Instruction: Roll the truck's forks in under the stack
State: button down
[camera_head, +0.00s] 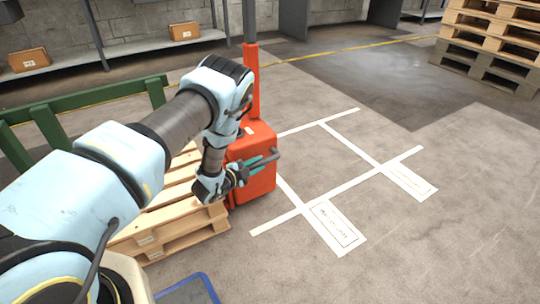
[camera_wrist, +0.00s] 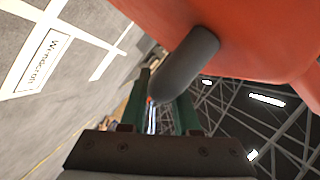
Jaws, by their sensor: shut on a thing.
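The orange truck (camera_head: 262,180) stands upright mid-picture in the head view, with an orange and dark mast (camera_head: 252,80) rising from it. Its grey handle (camera_head: 268,157) sticks out from the body. My gripper (camera_head: 250,166) is shut on this handle. In the wrist view the grey handle (camera_wrist: 188,62) lies between my green fingers (camera_wrist: 165,108), close under the orange body (camera_wrist: 255,35). A stack of light wooden pallets (camera_head: 200,221) stands right beside the truck on its left, partly behind my arm. The forks are hidden, so I cannot tell how far they reach under the stack.
White floor markings (camera_head: 325,160) with label boxes (camera_head: 336,226) lie to the right on clear floor. Another pallet stack (camera_head: 492,42) stands at the far right. A green rail (camera_head: 85,105) is at the left. A shelf with cartons (camera_head: 185,31) runs along the back wall.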

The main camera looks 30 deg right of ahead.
jog(key=shift+w+a+f, duration=0.2)
jog(key=shift+w+a, duration=0.05)
jog(key=shift+a, duration=0.5)
jog(key=c, duration=1)
grip_release()
jog(key=o, duration=0.3)
jog(key=shift+s+d+r, duration=0.1)
jog(key=shift+d, duration=0.15)
jog(key=shift+o, duration=0.2)
jog(key=shift+a, duration=0.1)
jog(key=p+v, duration=0.2)
jog(key=v, duration=0.8)
jog(key=shift+s+a+p, duration=0.15)
jog(key=shift+a+p, duration=0.15)
jog(key=shift+p, duration=0.05)
